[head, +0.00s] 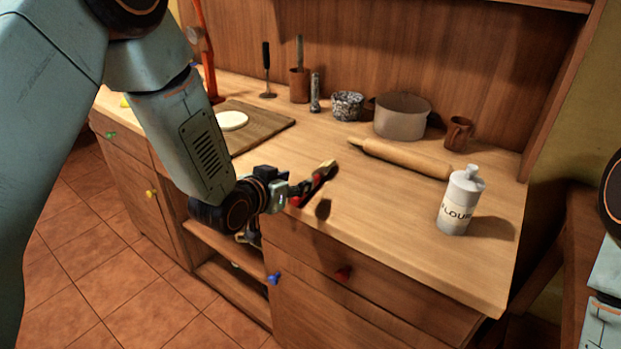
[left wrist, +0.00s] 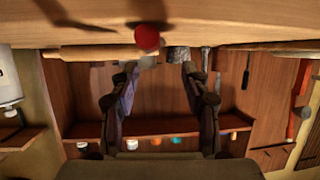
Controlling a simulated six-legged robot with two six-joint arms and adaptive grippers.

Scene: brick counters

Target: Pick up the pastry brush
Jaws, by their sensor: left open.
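The pastry brush (head: 318,178), with a red handle and a pale tan end, is at the front edge of the counter, right at my left gripper's fingertips. My left gripper (head: 298,191) is open and low over that edge, partly covering the handle. In the left wrist view the brush (left wrist: 147,39) shows nearly end-on, its round red end toward the camera. It lies near the left-hand finger of the open left gripper (left wrist: 159,71); contact cannot be told. My right gripper is out of view; only part of my right arm shows.
On the counter (head: 375,235) are a rolling pin (head: 405,158), a flour bottle (head: 460,201), a pot (head: 401,117), a speckled bowl (head: 347,106) and a brown mug (head: 458,134). A board (head: 265,124) with pale dough (head: 232,121) lies left. The front middle is clear.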

